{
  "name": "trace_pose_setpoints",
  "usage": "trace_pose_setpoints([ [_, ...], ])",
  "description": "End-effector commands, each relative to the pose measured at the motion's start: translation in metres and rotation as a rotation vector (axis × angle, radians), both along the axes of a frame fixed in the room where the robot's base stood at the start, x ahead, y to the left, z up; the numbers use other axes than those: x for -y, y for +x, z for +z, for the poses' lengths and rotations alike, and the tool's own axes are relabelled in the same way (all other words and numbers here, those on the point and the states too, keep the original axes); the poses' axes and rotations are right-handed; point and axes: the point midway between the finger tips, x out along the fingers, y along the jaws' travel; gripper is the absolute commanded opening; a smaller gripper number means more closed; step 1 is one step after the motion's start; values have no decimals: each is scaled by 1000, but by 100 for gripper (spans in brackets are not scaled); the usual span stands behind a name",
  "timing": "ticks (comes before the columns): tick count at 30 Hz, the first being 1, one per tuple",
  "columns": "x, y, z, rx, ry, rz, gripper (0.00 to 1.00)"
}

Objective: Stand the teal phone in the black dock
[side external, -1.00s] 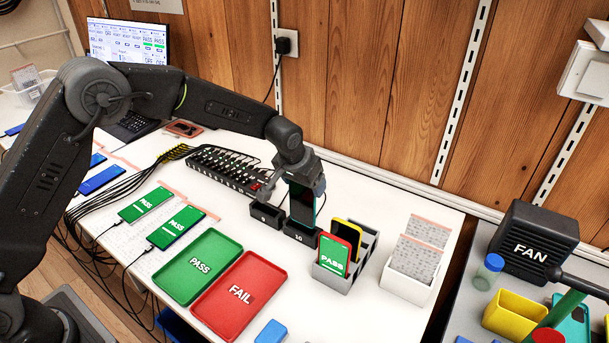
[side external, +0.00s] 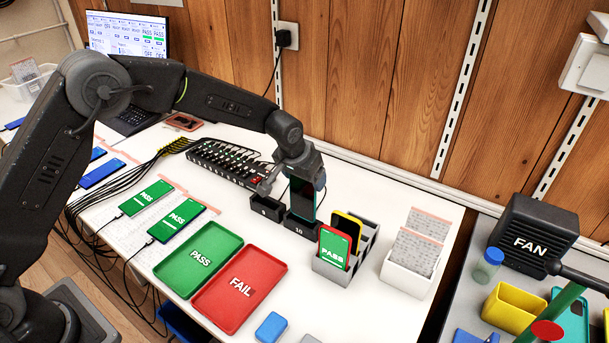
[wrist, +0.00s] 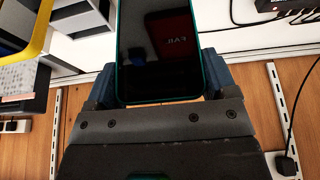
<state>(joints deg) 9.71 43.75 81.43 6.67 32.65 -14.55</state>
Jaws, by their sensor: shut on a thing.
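The teal phone (side external: 302,199) stands upright with a dark screen, its lower end at the black dock (side external: 304,228) marked 10. Whether it is fully seated in the slot I cannot tell. My gripper (side external: 306,176) is shut on the phone's upper end from above. In the wrist view the phone (wrist: 158,45) lies between my two blue-grey fingers, with its teal edge showing and a red reflection on its glass. A second black dock (side external: 266,209) marked 9 stands just left and is empty.
A grey rack (side external: 333,272) with a green PASS-screen phone and a yellow phone stands close to the right. The green PASS tray (side external: 199,260) and red FAIL tray (side external: 240,288) lie in front. A white card box (side external: 409,277) is further right. A cabled hub (side external: 226,163) is behind left.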

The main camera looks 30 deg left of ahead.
Motion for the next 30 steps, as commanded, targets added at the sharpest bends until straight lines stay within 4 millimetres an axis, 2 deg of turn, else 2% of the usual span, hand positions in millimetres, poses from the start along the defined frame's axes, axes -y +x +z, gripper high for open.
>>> trace_pose_setpoints([
  [15,0,0,-1,1,0,0,34],
  [30,0,0,-13,0,0,0,34],
])
